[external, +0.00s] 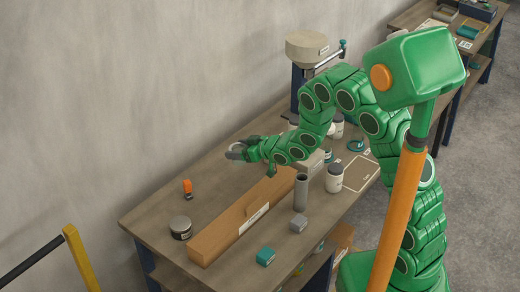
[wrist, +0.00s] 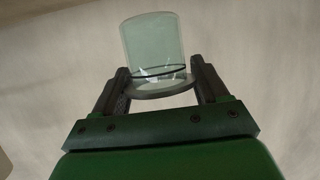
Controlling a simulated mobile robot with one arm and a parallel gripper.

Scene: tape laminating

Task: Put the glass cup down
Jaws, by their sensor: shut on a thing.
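In the wrist view a clear, slightly green glass cup (wrist: 155,45) stands out beyond the fingers of my gripper (wrist: 160,88). The two dark fingers are on either side of the cup's lower part, with a grey ring-like rim between them. The pale wall fills the background. In the external view my gripper (external: 238,151) is at the end of my green arm, over the back of the workbench (external: 160,212) near the wall. The cup is too small and pale to make out clearly there.
A long brown box (external: 215,240) lies along the bench below my gripper. A round tin (external: 180,228), an orange-topped item (external: 187,187), a grey cylinder (external: 300,193), a white jar (external: 334,178), a grey block (external: 298,224) and a teal block (external: 265,257) stand around it. The bench's back left is clear.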

